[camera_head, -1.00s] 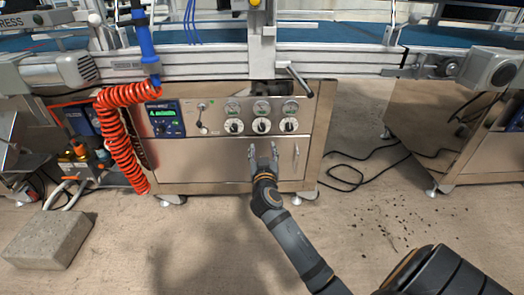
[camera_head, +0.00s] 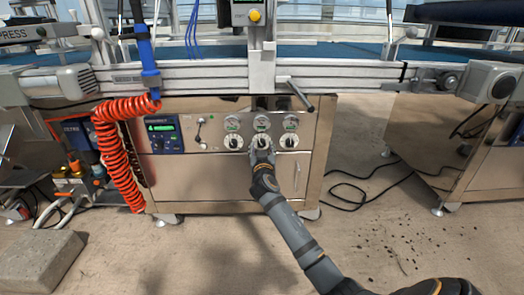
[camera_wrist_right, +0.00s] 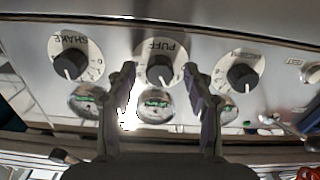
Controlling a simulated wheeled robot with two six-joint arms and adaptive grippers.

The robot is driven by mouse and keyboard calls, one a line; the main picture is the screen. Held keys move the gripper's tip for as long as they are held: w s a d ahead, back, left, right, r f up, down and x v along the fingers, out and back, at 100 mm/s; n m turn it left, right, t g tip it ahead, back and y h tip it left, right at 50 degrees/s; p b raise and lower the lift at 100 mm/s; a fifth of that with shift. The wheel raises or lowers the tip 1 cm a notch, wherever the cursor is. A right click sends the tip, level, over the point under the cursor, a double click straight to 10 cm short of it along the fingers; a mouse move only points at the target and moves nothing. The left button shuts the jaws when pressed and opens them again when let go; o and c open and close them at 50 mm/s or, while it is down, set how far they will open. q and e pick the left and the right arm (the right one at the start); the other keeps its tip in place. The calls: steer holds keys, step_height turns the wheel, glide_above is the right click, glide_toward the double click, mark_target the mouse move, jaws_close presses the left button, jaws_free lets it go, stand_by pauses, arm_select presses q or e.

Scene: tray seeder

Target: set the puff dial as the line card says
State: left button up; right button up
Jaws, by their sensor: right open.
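The puff dial (camera_wrist_right: 160,73) is a black knob with a white pointer on a round white plate marked PUFF, upside down in the right wrist view. It is the middle one of three dials, and in the head view (camera_head: 261,140) my gripper partly covers it. My right gripper (camera_wrist_right: 159,70) is open, with one finger on each side of the puff knob and visible gaps between. In the head view my right gripper (camera_head: 262,150) is at the panel front. I cannot make out a line card. My left gripper is out of view.
The SHAKE dial (camera_wrist_right: 70,65) and another dial (camera_wrist_right: 241,71) flank the puff dial closely. Small gauges (camera_head: 232,123) sit above the dials. A blue display unit (camera_head: 163,134) and a coiled orange hose (camera_head: 112,150) are to the left. A lever (camera_head: 300,95) juts out above right.

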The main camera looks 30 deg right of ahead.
jaws_close()
steer(key=shift+r+n+p, duration=0.1)
steer(key=shift+n+p, duration=1)
steer(key=shift+n, duration=0.2)
steer(key=shift+n+p, duration=0.9)
steer(key=shift+n, duration=0.7)
jaws_free()
steer(key=v, duration=1.2)
